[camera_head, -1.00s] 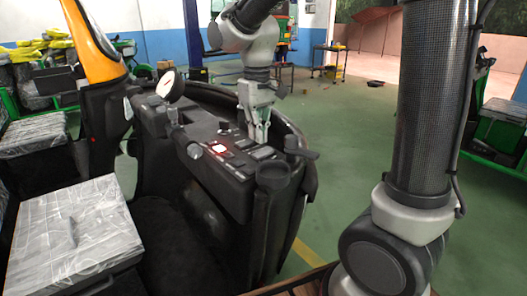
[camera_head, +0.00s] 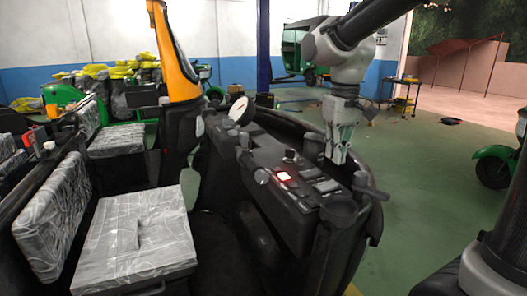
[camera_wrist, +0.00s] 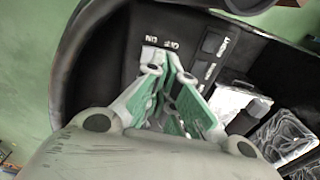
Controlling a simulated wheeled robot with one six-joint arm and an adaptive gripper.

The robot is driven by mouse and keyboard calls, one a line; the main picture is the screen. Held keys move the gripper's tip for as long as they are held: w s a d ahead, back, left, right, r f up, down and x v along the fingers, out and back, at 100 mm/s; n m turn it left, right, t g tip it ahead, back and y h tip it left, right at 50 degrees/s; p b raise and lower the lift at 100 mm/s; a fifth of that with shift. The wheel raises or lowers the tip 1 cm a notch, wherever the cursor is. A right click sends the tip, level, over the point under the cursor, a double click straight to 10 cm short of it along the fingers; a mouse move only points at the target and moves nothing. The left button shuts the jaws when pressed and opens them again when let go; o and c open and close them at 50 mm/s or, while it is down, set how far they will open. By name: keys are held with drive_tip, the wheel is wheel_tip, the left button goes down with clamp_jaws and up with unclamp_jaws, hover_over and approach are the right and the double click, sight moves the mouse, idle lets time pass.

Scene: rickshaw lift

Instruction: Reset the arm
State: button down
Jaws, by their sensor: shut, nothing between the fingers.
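My gripper (camera_head: 337,158) points down over the right part of the black rickshaw dashboard (camera_head: 275,160). Its fingers are shut and empty. In the wrist view the green-padded fingers of my gripper (camera_wrist: 160,62) come together just in front of white labels on the dashboard (camera_wrist: 125,65). I cannot tell whether the fingertips touch the panel. My grey and black arm (camera_head: 375,22) reaches in from the upper right. A red-lit button (camera_head: 283,176) glows on the panel, left of the gripper.
A round white gauge (camera_head: 241,111) stands at the dashboard's far left end. Plastic-wrapped seats (camera_head: 135,235) lie at left. Green floor (camera_head: 445,165) is open to the right. A green rickshaw (camera_head: 305,45) stands at the back.

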drive_tip(key=s+d+m+t, duration=0.3)
drive_tip(key=s+d, duration=1)
drive_tip(key=s, duration=0.4)
drive_tip(key=shift+s+t, duration=0.3)
drive_tip(key=shift+s, duration=0.1)
drive_tip(key=shift+a+r, duration=0.1)
drive_tip(key=shift+a, duration=0.05)
